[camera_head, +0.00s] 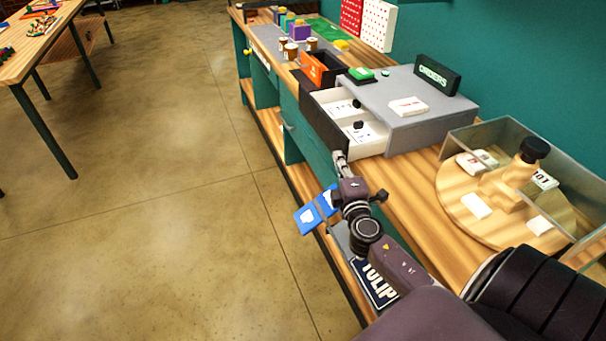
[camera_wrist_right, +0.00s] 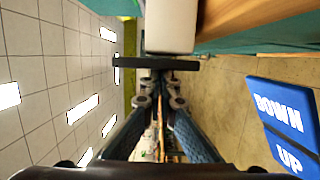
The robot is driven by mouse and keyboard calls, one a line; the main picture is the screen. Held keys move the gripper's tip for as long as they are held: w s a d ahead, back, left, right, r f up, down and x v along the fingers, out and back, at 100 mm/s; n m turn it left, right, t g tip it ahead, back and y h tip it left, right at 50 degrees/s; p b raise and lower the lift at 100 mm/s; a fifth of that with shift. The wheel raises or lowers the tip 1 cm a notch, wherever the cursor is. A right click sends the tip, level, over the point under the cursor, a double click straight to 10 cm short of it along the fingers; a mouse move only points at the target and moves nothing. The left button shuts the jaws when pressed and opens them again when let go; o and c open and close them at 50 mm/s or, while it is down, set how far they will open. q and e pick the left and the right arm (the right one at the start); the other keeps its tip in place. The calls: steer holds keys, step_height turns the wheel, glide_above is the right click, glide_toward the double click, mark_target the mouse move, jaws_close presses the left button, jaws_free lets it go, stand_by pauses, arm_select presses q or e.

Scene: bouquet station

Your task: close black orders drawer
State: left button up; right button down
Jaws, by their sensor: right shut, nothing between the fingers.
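The orders drawer stands open from a grey cabinet (camera_head: 432,118) that carries a black ORDERS sign (camera_head: 438,75). The drawer has a black front (camera_head: 322,128) and a white inside holding cards and two black knobbed items. My right gripper (camera_head: 341,160) is shut and empty, at the near end of the drawer front. In the right wrist view, the fingertips (camera_wrist_right: 160,78) point at the black front (camera_wrist_right: 190,64), seen edge-on, with the white drawer side (camera_wrist_right: 170,25) beyond. I cannot tell whether they touch it. My left gripper is not in view.
A round wooden stand (camera_head: 475,222) with cards and a clear panel (camera_head: 500,128) is at the right. An orange box (camera_head: 318,74) sits past the drawer. A blue sign (camera_head: 313,213) hangs near my right wrist.

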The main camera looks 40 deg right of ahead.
mark_target(380, 143)
steer(key=s+d+b, duration=0.1)
steer(key=d, duration=0.3)
steer(key=s+d+b, duration=0.1)
steer(key=d, duration=0.3)
steer(key=s+d+b, duration=0.1)
steer(key=d, duration=0.4)
steer(key=shift+f, duration=0.1)
steer(key=shift+s+d+r, duration=0.15)
steer(key=shift+d+r, duration=0.05)
steer(key=shift+d, duration=0.05)
